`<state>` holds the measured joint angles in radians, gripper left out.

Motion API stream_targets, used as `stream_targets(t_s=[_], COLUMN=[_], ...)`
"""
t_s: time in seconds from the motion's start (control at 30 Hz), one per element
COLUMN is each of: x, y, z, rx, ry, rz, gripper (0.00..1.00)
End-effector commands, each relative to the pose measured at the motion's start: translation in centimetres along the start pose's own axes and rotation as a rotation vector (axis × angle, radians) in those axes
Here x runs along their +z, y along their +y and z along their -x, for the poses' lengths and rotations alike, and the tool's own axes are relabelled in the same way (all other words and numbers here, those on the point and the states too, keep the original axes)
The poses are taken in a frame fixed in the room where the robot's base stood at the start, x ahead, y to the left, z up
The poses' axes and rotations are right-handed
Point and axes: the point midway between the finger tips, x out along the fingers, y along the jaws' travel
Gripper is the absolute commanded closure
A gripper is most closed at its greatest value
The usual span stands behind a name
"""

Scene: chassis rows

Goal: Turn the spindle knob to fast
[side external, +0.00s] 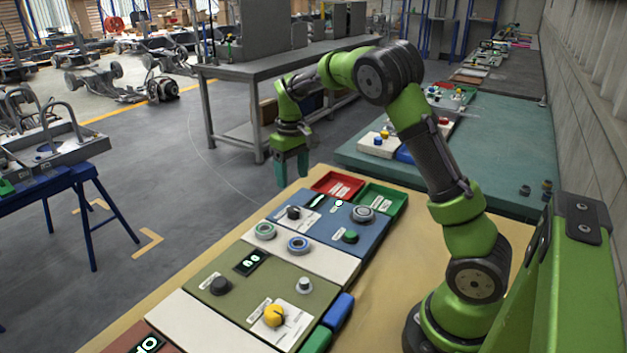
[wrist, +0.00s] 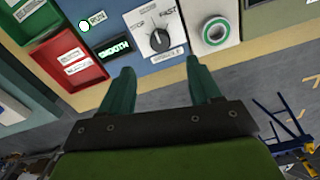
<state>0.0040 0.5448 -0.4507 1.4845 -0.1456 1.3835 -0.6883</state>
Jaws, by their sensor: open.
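The spindle knob (wrist: 159,41) is a black round knob on a white label plate in the wrist view, with "FAST" printed at its upper right. A light pointer mark shows on it, but I cannot tell exactly which label it faces. In the side view the knob (side external: 293,212) sits on the blue panel (side external: 325,226). My gripper (wrist: 163,76) is open and empty, its two green fingers apart, with the knob showing just beyond and between the tips. In the side view my gripper (side external: 291,178) hangs above the panel's far left edge, apart from the knob.
A small display (wrist: 115,50) reads "SMOOTH" beside the knob, with a lit white "RUN" lamp (wrist: 84,27). A red tray (side external: 336,186) and a green tray (side external: 383,198) stand behind the blue panel.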

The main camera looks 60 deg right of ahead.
Motion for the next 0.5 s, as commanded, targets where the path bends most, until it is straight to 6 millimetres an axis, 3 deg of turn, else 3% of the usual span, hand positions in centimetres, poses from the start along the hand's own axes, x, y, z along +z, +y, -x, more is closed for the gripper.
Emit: stream_targets(t_s=[0.3, 0.5], x=[0.1, 0.0], y=[0.0, 0.0], z=[-6.7, -9.0], rx=[0.0, 0.0], ry=[-0.003, 0.0], rz=[-0.001, -0.001], gripper=[0.37, 0.37])
